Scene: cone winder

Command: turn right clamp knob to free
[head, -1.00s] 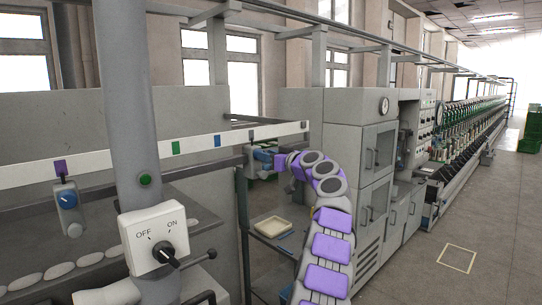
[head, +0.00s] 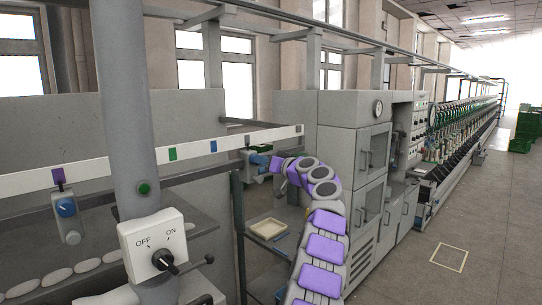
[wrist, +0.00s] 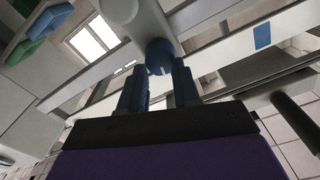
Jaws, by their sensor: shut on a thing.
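The right clamp knob is a blue round knob (wrist: 160,52) on a grey clamp body (wrist: 118,8) in the wrist view. In the head view the blue knob (head: 259,160) is small, below the right end of the white rail (head: 110,167). My gripper (wrist: 159,66) is shut on the knob, with one dark blue finger on each side of it. In the head view my purple gripper (head: 275,164) reaches it from the right. The knob's marking cannot be read.
A left clamp with a blue knob (head: 66,207) hangs from the rail. An OFF/ON switch box (head: 154,243) is on a grey post close in front. A shelf with a pale tray (head: 268,229) lies below my gripper. A grey cabinet (head: 362,160) stands to the right.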

